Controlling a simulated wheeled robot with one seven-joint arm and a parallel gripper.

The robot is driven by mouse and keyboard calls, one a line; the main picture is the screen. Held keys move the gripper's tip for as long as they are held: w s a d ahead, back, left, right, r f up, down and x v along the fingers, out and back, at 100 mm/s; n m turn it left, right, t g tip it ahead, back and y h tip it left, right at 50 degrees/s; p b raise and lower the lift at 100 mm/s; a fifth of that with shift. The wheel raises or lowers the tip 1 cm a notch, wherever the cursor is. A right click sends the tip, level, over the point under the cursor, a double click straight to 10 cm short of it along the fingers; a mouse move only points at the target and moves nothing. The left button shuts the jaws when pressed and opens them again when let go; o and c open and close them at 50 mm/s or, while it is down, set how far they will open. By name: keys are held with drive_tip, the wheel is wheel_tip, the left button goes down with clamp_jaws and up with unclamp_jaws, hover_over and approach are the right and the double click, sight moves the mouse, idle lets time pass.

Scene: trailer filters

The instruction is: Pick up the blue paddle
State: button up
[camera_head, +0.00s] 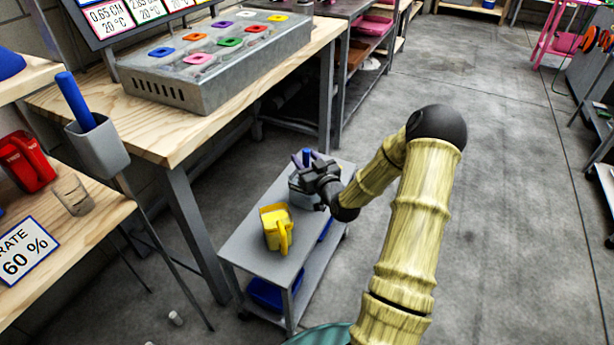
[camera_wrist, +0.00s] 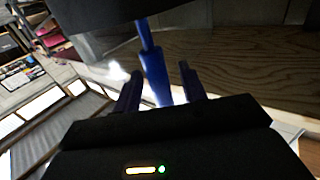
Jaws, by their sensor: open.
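A blue paddle (camera_head: 307,155) shows only as a short upright blue handle by a grey container (camera_head: 298,186) at the far end of the grey cart. My gripper (camera_head: 308,176) is at that spot and covers part of the container. In the wrist view the blue handle (camera_wrist: 154,70) stands between the two dark fingers of my gripper (camera_wrist: 160,85), with gaps beside it. The gripper is open. The paddle's lower end is hidden. Another blue handle (camera_head: 74,100) stands in a grey holder (camera_head: 97,148) at the left.
A yellow jug (camera_head: 277,229) stands on the grey cart (camera_head: 246,247), near the container. A wooden table (camera_head: 150,128) with a metal box of coloured pads (camera_head: 205,62) is behind it. A red jug (camera_head: 27,160) sits on the left bench.

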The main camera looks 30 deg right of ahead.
clamp_jaws()
drive_tip(key=shift+r, duration=0.1)
wheel_tip(320, 180, up, 10)
drive_tip(key=p, duration=0.4)
idle(0.5)
